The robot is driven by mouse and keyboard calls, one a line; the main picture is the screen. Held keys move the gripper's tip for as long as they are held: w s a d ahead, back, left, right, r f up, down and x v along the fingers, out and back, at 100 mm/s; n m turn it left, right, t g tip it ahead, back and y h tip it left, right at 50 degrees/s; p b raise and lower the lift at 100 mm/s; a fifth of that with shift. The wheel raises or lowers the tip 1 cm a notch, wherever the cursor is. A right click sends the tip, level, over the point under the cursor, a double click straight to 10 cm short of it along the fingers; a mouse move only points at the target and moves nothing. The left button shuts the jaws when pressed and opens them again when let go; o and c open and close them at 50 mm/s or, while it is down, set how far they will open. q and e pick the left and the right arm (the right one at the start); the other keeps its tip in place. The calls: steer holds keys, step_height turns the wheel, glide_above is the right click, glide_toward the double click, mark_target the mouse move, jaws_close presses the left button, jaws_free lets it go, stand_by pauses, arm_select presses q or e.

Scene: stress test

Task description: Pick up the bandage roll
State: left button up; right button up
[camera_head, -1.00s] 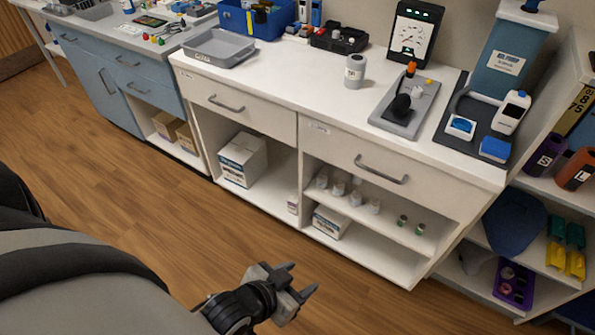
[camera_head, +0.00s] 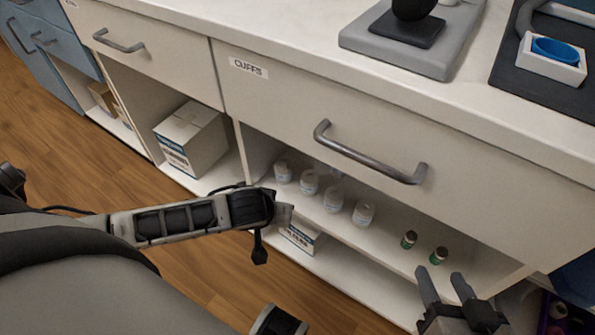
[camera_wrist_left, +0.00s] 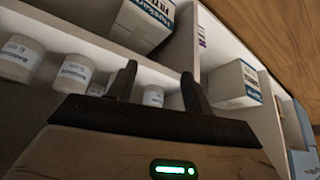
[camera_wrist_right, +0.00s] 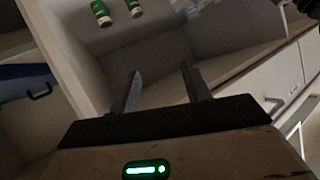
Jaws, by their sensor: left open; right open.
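I cannot pick out a bandage roll for certain. Several white labelled containers (camera_head: 333,198) stand on the middle shelf; they also show in the left wrist view (camera_wrist_left: 74,74). Two small green-labelled vials (camera_head: 409,240) stand to their right, and they also show in the right wrist view (camera_wrist_right: 101,13). My left gripper (camera_wrist_left: 158,82) is open and empty, facing the shelf with a white container beyond its fingers; its fingers are mostly hidden in the head view. My right gripper (camera_head: 447,289) is open and empty, in front of the shelf below the vials.
A drawer with a metal handle (camera_head: 370,158) is above the shelf. The white counter (camera_head: 300,30) overhangs it. A large box (camera_head: 192,138) stands in the left compartment and a smaller box (camera_head: 301,236) on the bottom shelf. Open wooden floor (camera_head: 60,150) lies to the left.

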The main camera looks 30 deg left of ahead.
mark_target(282, 168)
arm_select(q)
steer(key=w+a, duration=0.1)
steer(key=w, duration=0.1)
steer(key=w+a+b, duration=0.1)
steer(key=w, duration=0.2)
steer(key=w+a+b, duration=0.1)
steer(key=w, duration=0.1)
steer(key=shift+w+f, duration=0.2)
steer(key=shift+f, duration=0.05)
steer(key=w+b, duration=0.1)
steer(key=w+a+b, duration=0.1)
steer(key=w, duration=0.1)
steer(key=w+f+b, duration=0.1)
steer(key=w, duration=0.1)
steer(key=shift+a, duration=0.25)
steer(key=shift+w, duration=0.1)
steer(key=c, duration=0.7)
arm_select(e)
steer(key=shift+w+a+r+m+t+y, duration=0.2)
steer(key=shift+a+r+m+t+y, duration=0.05)
steer(key=shift+a+r+t+y, duration=0.25)
steer(key=shift+w+a+r+m+t+y, duration=0.15)
steer(key=shift+a+r+m+t+y, duration=0.15)
steer(key=shift+r+t+y, duration=0.25)
